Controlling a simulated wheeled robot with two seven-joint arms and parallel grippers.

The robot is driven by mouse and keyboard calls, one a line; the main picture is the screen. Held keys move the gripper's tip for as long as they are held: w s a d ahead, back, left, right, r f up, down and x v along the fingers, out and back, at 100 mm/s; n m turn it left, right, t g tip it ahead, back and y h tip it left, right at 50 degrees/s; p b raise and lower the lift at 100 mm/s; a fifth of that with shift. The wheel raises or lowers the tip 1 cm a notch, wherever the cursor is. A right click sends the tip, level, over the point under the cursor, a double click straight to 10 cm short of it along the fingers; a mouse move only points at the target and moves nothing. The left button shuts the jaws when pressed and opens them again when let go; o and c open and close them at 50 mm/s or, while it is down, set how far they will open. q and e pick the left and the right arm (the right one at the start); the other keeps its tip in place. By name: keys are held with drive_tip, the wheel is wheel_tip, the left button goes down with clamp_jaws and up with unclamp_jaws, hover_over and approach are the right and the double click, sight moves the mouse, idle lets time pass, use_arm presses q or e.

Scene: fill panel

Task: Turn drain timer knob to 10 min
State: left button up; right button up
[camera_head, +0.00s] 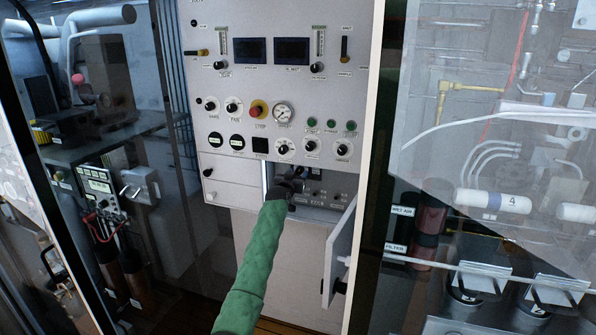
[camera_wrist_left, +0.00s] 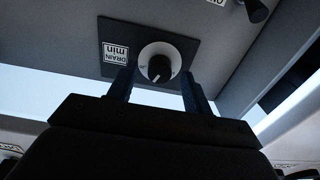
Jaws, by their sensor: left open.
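The drain timer knob (camera_wrist_left: 159,68) is black on a round white dial, set in a dark plate with a label reading "DRAIN min" (camera_wrist_left: 116,54), which appears upside down in the left wrist view. My left gripper (camera_wrist_left: 158,88) is open, its two fingers on either side of the dial, with the knob between them in the picture. I cannot tell whether the fingers touch it. In the head view my left arm, in a green sleeve, reaches up into an open compartment (camera_head: 322,186) low in the white panel. My left gripper (camera_head: 290,183) hides part of that compartment. My right gripper does not show.
A small open door (camera_head: 340,250) hangs at the right of the compartment. Above it, the white panel (camera_head: 270,80) carries several knobs, a red button (camera_head: 256,110) and a gauge (camera_head: 284,111). A glass-fronted cabinet with pipes and bottles stands to the right.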

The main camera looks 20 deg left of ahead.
use_arm(q)
drive_tip(key=shift+w, duration=0.8)
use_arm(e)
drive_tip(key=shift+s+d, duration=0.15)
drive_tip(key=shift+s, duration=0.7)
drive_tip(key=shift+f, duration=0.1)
use_arm(q)
drive_tip(key=shift+f, duration=0.1)
drive_tip(key=c, duration=1)
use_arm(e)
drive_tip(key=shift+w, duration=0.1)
use_arm(q)
drive_tip(key=shift+o, duration=0.2)
